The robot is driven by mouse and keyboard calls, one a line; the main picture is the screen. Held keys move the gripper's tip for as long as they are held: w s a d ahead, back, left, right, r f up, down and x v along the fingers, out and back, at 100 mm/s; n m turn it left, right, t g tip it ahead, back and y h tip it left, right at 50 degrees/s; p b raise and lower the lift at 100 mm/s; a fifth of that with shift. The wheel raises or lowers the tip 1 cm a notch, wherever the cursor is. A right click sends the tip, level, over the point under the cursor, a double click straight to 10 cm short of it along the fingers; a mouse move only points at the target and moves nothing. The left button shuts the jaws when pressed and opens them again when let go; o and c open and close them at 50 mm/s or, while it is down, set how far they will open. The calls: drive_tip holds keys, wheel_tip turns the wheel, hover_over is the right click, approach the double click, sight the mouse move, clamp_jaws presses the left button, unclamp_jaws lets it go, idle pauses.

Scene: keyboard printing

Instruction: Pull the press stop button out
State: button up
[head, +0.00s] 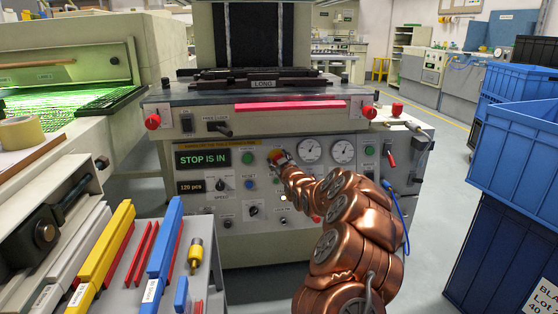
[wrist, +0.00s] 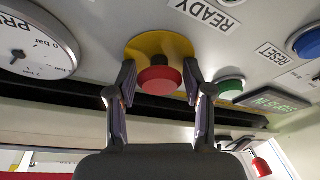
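The red press stop button (wrist: 160,80) sits on a round yellow plate (wrist: 150,44) on the press's front panel, shown upside down in the wrist view. My gripper (wrist: 160,70) is open, with one dark finger on each side of the red button. A gap shows between each finger and the button. The green-lit display (head: 203,158) on the panel reads "STOP IS IN".
A green button (head: 247,157), a blue button (head: 248,184) and two round gauges (head: 310,150) surround the stop button. A pink-red bar (head: 290,105) runs along the press's edge above. Blue crates (head: 512,135) stand at right; a tool-covered grey table (head: 145,240) is at left.

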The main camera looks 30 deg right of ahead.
clamp_jaws()
idle(0.3)
drive_tip(key=shift+s+a+r+p, duration=0.1)
drive_tip(key=shift+s+r+p, duration=0.2)
drive_tip(key=shift+p, duration=0.2)
drive_tip(key=shift+s+f, duration=0.1)
drive_tip(key=shift+f, duration=0.05)
drive_tip(key=shift+o, duration=2.2)
unclamp_jaws()
drive_tip(key=shift+s+a, duration=0.1)
